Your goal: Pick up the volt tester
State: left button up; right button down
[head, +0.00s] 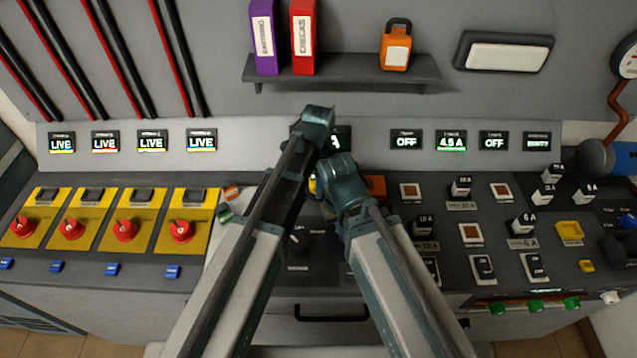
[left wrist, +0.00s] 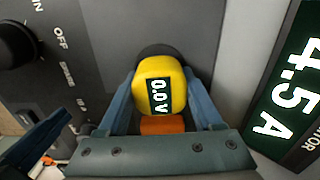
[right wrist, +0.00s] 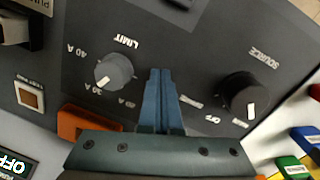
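The volt tester (left wrist: 158,82) is a rounded yellow body with a dark display reading 0.0 V. In the left wrist view it sits between the fingers of my left gripper (left wrist: 160,88), which press against both its sides. In the head view only a sliver of yellow (head: 312,186) shows, as my arms cover the rest. I cannot tell whether the tester is clear of the console. My right gripper (right wrist: 163,75) is shut and empty above the panel, between the LIMIT knob (right wrist: 114,72) and the SOURCE knob (right wrist: 244,95).
An orange block (head: 375,187) lies on the console just right of my wrists. Yellow plates with red knobs (head: 125,230) are at left, and switches (head: 482,268) at right. A shelf (head: 345,70) with binders and an orange padlock-shaped object (head: 396,50) is above. My two forearms nearly touch.

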pick_arm(q)
jog(key=c, duration=0.9)
